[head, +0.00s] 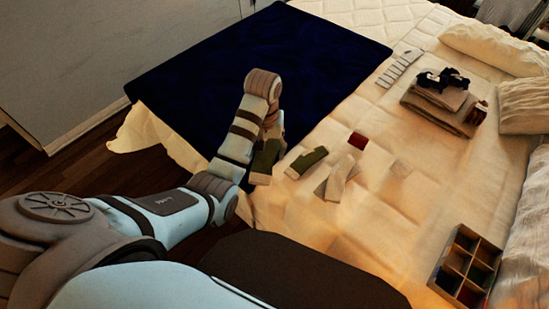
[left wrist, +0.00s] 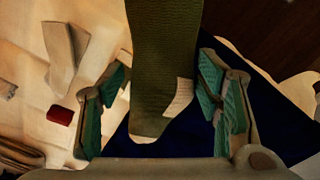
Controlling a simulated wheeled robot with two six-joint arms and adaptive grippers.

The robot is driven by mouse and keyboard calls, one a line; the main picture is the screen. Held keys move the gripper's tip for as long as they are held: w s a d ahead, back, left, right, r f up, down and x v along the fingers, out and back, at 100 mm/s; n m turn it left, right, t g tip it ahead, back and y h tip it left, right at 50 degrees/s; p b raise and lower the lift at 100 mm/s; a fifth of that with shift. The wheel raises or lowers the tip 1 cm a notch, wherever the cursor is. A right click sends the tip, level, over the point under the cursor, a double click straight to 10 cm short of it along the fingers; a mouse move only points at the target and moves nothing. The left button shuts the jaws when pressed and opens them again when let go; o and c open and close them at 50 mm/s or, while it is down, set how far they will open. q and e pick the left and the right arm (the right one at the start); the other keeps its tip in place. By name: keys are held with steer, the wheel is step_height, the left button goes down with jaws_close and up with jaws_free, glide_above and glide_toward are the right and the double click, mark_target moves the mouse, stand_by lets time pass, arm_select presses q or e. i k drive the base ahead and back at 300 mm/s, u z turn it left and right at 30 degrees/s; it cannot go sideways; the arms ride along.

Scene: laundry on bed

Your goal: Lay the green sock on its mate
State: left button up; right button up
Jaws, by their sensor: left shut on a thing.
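A green sock (head: 264,162) with a pale end hangs from my left gripper (head: 270,138), beside the front edge of the dark blue cloth. The left wrist view shows this green sock (left wrist: 160,65), with a pale heel and toe, between the teal-padded fingers of my left gripper (left wrist: 165,92), which is shut on it. A second green sock (head: 306,162), also with a pale end, lies flat on the bed (head: 365,215) just right of the held one. The two socks are apart in the head view. My right gripper is not in view.
Pale grey socks (head: 341,178) lie right of the green sock on the bed. A red folded piece (head: 357,140) and a small white piece (head: 401,168) lie nearby. A divided box (head: 446,279), a folded stack (head: 437,106) and pillows (head: 495,48) are farther right. A dark blue cloth (head: 215,75) covers the bed's left.

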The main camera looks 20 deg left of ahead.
mark_target(310, 159)
steer(key=z, duration=3.3)
steer(key=k, duration=1.35)
steer(key=u, duration=1.5)
steer(key=i, duration=0.5)
